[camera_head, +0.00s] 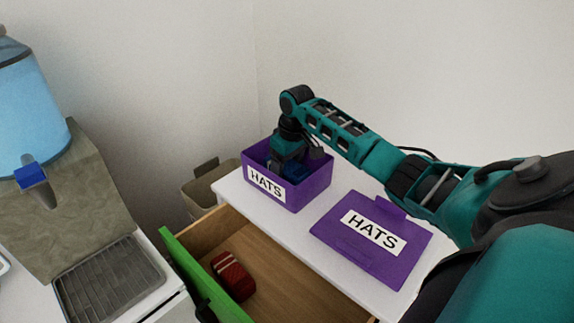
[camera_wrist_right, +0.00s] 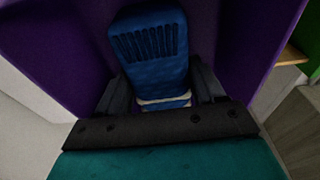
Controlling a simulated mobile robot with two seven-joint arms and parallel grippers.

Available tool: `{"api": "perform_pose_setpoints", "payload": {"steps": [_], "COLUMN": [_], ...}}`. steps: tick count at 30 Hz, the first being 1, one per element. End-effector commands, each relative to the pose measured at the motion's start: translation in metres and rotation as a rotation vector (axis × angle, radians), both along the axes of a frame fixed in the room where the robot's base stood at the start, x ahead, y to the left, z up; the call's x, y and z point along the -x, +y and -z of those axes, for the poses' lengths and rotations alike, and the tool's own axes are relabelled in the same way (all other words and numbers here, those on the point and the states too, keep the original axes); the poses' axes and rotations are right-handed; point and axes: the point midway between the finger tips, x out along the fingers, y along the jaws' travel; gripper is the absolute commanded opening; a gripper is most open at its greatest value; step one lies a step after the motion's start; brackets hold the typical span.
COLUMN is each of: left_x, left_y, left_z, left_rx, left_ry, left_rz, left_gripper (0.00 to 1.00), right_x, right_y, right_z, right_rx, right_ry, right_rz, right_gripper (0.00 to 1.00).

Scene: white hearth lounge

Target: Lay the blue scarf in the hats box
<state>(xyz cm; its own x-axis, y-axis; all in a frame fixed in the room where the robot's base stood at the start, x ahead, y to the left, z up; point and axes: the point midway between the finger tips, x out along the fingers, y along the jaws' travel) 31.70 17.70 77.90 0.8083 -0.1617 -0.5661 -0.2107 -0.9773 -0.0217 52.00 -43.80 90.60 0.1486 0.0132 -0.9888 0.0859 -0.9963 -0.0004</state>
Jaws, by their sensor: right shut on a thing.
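The purple hats box (camera_head: 310,184) stands open on the white surface, with a "HATS" label on its front. My right gripper (camera_head: 285,165) reaches down into the box. In the right wrist view the right gripper (camera_wrist_right: 160,100) is shut on the blue scarf (camera_wrist_right: 150,48), a folded blue bundle with dark stripes and a pale band. The scarf lies between the fingers inside the purple walls. I cannot tell whether it touches the box floor. In the head view the scarf (camera_head: 297,167) is mostly hidden by the gripper and box wall. My left gripper is not in view.
The purple lid (camera_head: 334,236), labelled "HATS", lies flat right of the box. Below is an open drawer (camera_head: 290,272) with a green front, holding a red folded item (camera_head: 233,276). A beige bin (camera_head: 208,185) stands behind. A water dispenser (camera_head: 60,210) is at left.

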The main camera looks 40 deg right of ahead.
Motion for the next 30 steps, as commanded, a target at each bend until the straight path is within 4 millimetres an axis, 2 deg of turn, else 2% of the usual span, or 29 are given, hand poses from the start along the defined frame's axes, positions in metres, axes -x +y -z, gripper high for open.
{"api": "perform_pose_setpoints", "payload": {"steps": [8,9,17,25,30], "left_x": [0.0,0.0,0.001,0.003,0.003], "left_y": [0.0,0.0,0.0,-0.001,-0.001], "left_z": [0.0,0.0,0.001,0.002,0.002], "left_rx": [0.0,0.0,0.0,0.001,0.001], "left_ry": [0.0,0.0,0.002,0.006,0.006], "left_rz": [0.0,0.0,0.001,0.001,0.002], "left_gripper": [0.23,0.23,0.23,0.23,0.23], "right_x": [0.0,0.0,0.0,0.0,0.001], "right_y": [0.0,0.0,0.0,0.0,-0.001], "right_z": [0.002,0.003,0.002,0.0,-0.019], "right_rx": [0.0,0.0,0.0,0.0,0.001], "right_ry": [-0.001,-0.001,-0.001,-0.001,-0.005], "right_rz": [0.0,0.0,0.0,0.0,0.0], "right_gripper": [0.36,0.69,0.93,0.93,0.93]}}
